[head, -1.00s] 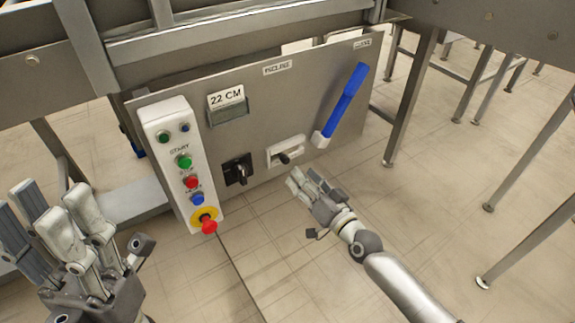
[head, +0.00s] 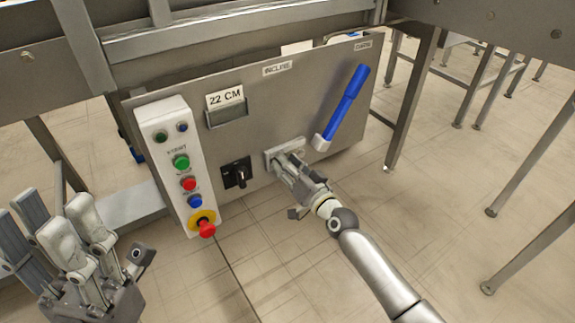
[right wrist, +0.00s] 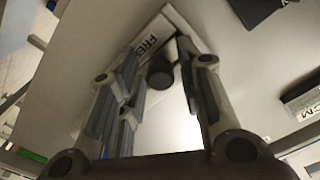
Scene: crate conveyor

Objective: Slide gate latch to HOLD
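The gate latch is a pale plate (head: 270,158) low on the grey panel, largely hidden by my right gripper in the head view. In the right wrist view the plate (right wrist: 183,28) carries the word FREE and a dark round knob (right wrist: 160,73). My right gripper (head: 281,165) is at the latch with its fingers apart. The knob shows between the fingers (right wrist: 158,85), with a gap visible on the right side; contact on the left is unclear. No HOLD marking is readable. My left gripper (head: 50,220) is open and empty at the lower left.
A blue-handled lever (head: 347,105) stands just right of the latch. A black rotary switch (head: 237,173) is on its left. A white button box (head: 172,125) with a red emergency stop (head: 207,228) stands further left. Steel legs (head: 410,100) rise on the right; the floor in front is clear.

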